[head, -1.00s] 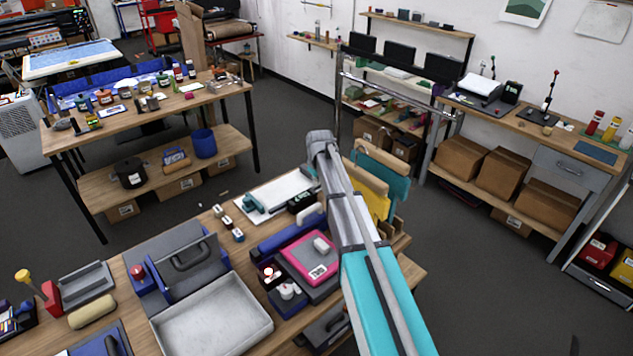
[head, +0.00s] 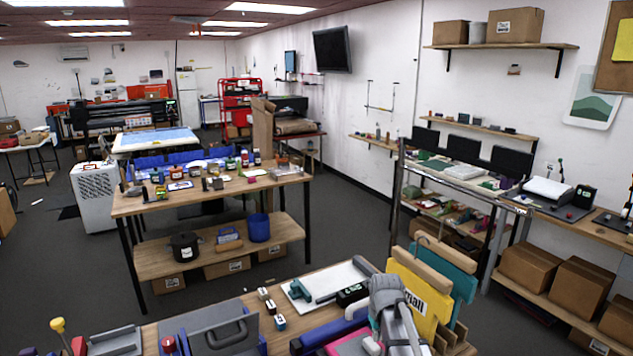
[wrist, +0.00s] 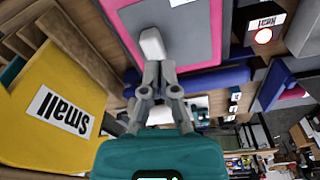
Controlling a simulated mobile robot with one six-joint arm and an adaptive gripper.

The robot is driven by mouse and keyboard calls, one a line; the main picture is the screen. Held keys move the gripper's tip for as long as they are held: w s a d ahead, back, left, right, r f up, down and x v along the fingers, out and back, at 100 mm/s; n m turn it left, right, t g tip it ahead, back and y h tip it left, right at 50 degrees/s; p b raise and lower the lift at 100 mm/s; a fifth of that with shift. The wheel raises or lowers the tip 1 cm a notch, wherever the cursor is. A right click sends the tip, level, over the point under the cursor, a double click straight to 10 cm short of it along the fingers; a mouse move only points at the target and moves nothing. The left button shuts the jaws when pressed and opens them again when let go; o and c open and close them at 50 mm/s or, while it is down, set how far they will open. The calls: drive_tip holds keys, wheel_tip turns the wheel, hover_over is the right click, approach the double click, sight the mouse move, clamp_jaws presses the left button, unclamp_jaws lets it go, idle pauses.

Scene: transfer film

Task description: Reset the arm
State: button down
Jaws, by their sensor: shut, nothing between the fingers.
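My gripper (wrist: 158,75) shows in the wrist view, its two grey fingers closed together in front of the teal gripper body. The fingers are empty. Their tips are close to a white block (wrist: 152,45) on a grey and pink pad (wrist: 195,30); I cannot tell whether they touch it. In the head view my grey arm link stands at the lower right over the workbench (head: 240,310), and the fingers are not visible there.
A yellow "small" bag (wrist: 50,110) hangs beside my gripper; in the head view it hangs with a teal bag (head: 455,272) right of my arm. A blue roller (wrist: 205,80) lies nearby. A second table (head: 150,205) stands behind. Grey floor lies between.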

drive_tip(key=s+f+m+b, duration=0.1)
drive_tip(key=s+f+b, duration=0.2)
drive_tip(key=s, duration=0.4)
drive_tip(key=s+f+m+g+b, duration=0.1)
drive_tip(key=s+f+b, duration=0.2)
drive_tip(key=s+f, duration=0.2)
drive_tip(key=s, duration=0.3)
drive_tip(key=shift+s+m, duration=0.2)
drive_tip(key=shift+m, duration=0.2)
